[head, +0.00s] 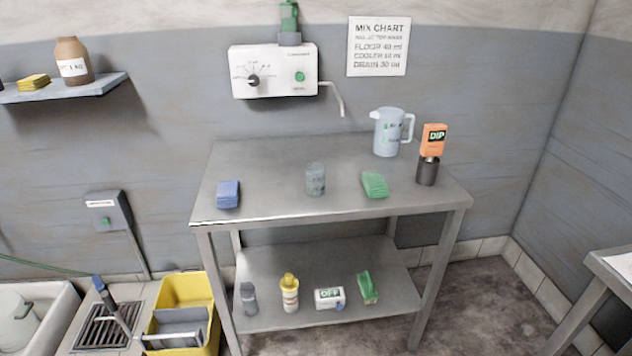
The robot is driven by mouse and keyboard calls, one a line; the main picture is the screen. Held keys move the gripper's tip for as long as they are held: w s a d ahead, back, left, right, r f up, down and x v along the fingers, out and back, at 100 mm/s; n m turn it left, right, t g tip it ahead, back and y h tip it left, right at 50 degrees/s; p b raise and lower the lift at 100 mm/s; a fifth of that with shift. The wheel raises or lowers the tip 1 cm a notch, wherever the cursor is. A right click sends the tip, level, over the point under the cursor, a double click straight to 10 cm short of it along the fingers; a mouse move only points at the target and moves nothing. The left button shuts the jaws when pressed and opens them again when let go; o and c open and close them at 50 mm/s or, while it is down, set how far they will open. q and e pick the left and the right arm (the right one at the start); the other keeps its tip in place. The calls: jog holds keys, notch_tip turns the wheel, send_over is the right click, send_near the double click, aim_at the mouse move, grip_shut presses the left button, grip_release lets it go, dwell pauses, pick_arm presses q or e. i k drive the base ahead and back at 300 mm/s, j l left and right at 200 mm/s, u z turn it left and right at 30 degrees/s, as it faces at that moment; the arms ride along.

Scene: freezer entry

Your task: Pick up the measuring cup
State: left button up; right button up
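A small grey, see-through cup (315,180) with faint markings stands upright near the middle of the steel table top (270,175); it looks like the measuring cup. A larger pale blue jug (387,133) with a handle on its right stands at the back right of the same table. Neither of my grippers is in view, and nothing is seen touching the cup.
A blue sponge (228,194) lies left of the cup and a green one (374,185) right. An orange DIP pack (434,137) tops a dark container (428,172). A dispenser (273,71) hangs above. A yellow bucket (184,288) stands lower left. Table space around the cup is clear.

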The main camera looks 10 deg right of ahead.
aim_at(316, 179)
jog(key=i+l, duration=0.15)
jog(key=l, duration=0.25)
jog(key=i+l, duration=0.2)
jog(key=l, duration=0.15)
jog(key=i+l+u, duration=0.1)
jog(key=l, duration=0.3)
